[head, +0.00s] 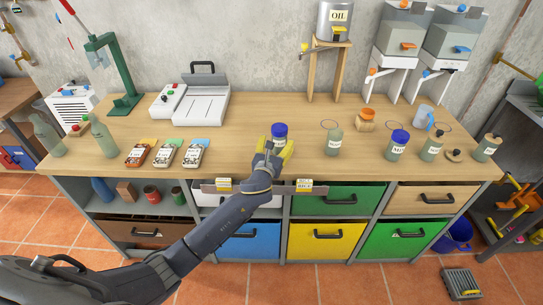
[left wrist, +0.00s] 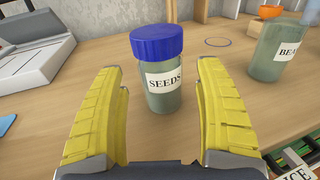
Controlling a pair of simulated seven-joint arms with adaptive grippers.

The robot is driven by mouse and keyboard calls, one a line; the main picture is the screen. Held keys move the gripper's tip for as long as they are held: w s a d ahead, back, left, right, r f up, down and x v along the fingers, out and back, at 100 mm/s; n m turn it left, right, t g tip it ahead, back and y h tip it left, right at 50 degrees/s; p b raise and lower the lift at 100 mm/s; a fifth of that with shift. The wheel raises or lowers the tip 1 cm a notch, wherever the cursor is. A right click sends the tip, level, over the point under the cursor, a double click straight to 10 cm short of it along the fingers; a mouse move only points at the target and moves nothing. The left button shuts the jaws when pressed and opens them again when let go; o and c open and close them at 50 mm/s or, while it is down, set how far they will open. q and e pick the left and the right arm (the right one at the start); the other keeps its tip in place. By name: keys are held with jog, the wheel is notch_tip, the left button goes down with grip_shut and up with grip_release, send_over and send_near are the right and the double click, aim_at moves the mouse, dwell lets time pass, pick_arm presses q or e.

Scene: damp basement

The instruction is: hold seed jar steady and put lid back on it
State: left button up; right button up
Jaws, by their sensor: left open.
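The seed jar (left wrist: 164,99) is green glass with a white SEEDS label and stands upright on the workbench. A blue lid (left wrist: 157,43) sits level on its mouth; I cannot tell whether it is screwed tight. In the head view the blue lid (head: 279,130) shows just beyond my left gripper (head: 275,145), which hides most of the jar. In the left wrist view my left gripper (left wrist: 160,78) is open, with one yellow finger on each side of the jar and visible gaps between. My right gripper is out of view.
A white device (head: 202,103) and seed packets (head: 168,154) are to the left. The workbench (head: 240,135) is clear around the seed jar.

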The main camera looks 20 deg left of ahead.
pick_arm(q)
jog(key=s, duration=0.8)
jog(key=shift+d+r, duration=0.15)
jog(key=shift+d, duration=0.05)
